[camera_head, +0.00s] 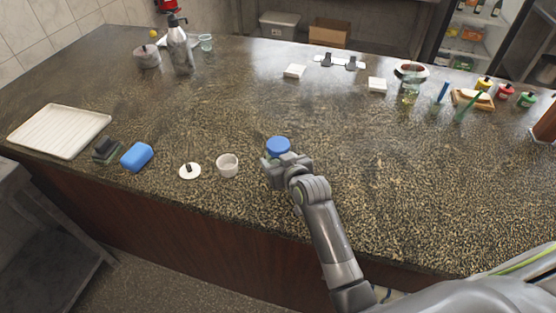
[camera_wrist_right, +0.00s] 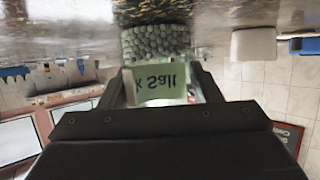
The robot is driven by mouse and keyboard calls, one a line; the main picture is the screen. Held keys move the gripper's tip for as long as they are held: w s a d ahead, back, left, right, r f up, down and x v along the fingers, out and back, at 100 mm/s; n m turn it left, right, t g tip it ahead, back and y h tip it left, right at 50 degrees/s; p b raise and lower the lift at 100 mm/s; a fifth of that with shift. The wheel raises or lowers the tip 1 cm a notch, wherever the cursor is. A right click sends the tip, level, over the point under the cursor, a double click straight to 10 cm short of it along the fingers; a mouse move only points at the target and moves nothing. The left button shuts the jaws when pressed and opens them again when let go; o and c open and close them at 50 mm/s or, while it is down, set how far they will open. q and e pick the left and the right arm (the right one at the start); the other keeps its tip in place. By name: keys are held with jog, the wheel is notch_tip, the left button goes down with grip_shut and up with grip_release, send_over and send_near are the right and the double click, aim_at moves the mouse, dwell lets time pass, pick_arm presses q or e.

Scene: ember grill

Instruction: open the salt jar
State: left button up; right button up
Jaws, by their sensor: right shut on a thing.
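The salt jar shows its round blue lid (camera_head: 278,146) in the head view, at the middle of the counter. The lid is on top of the jar. A grey, pebbly-looking part of the jar (camera_wrist_right: 155,42) shows toward the counter. My right gripper (camera_head: 280,163) is shut on the jar's body below the lid; its fingers also show in the right wrist view (camera_wrist_right: 162,92). The jar looks upright. My left gripper is not in view.
Left of the jar are a white cup (camera_head: 227,170), a small white lid with a dark knob (camera_head: 190,172), a blue block (camera_head: 137,156) and a white tray (camera_head: 50,148). A glass jar (camera_head: 409,92) and bottles stand at the back right.

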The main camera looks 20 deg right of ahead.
aim_at(278, 143)
notch_tip(278, 143, up, 10)
jog(key=shift+r+b, duration=0.1)
jog(key=shift+b, duration=0.45)
jog(key=o, duration=0.5)
jog(key=c, duration=0.8)
jog(key=shift+o, duration=0.2)
jog(key=s+d+r+b, duration=0.1)
jog(key=s+r, duration=0.3)
jog(key=r, duration=0.2)
jog(key=s+d+r+m+h, duration=0.1)
jog(key=s+r, duration=0.3)
jog(key=r, duration=0.2)
jog(key=shift+d+r+h+b, duration=0.3)
jog(key=shift+d+b, duration=0.05)
jog(key=shift+b, duration=0.05)
